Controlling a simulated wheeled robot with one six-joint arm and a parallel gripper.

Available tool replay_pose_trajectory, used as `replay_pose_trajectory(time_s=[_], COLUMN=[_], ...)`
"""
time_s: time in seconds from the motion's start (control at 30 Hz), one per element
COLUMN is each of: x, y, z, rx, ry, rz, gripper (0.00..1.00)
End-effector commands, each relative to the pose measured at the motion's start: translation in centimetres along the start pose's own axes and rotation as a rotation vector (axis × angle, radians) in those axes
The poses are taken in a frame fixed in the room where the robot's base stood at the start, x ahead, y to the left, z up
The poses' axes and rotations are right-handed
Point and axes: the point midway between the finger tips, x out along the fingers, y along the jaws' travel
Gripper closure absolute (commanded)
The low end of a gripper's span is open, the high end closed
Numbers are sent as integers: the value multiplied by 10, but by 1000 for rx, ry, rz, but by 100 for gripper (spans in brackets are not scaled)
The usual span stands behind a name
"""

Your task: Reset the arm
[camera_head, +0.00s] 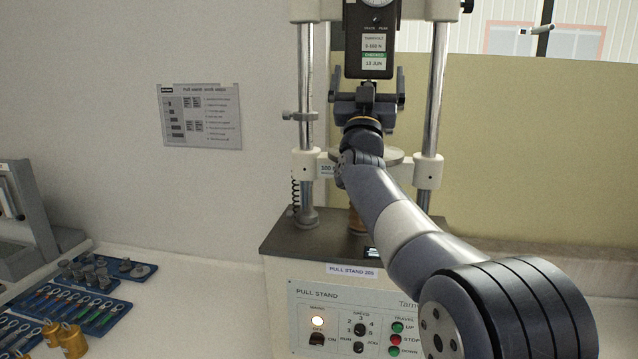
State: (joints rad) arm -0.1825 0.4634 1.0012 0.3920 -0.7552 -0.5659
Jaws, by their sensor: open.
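My arm (405,228) reaches from the lower right up to the pull stand (345,292). My gripper (367,84) is at the arm's far end, in front of the stand's upper part. Its two dark fingers stand apart on either side, just below the black force gauge (366,54). A small dark fitting under the gauge shows between the fingers. I cannot tell whether they touch it. My wrist hides part of the stand's crosspiece and the middle of the stand.
Two upright metal columns (437,100) flank my gripper closely. Blue trays (70,311) with small parts and brass weights (72,340) lie on the white bench at the left. A grey machine (28,205) stands at the far left. The bench between trays and stand is clear.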

Motion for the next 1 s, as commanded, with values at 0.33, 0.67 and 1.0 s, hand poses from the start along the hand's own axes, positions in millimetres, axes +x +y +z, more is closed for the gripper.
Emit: replay_pose_trajectory(time_s=[0.33, 0.67, 1.0], x=[0, -35, -74], y=[0, 0, 0], z=[2, -36, -77], rx=[1, 1, 2], ry=[2, 2, 3], rz=[-1, -1, -1], gripper=[0, 0, 0])
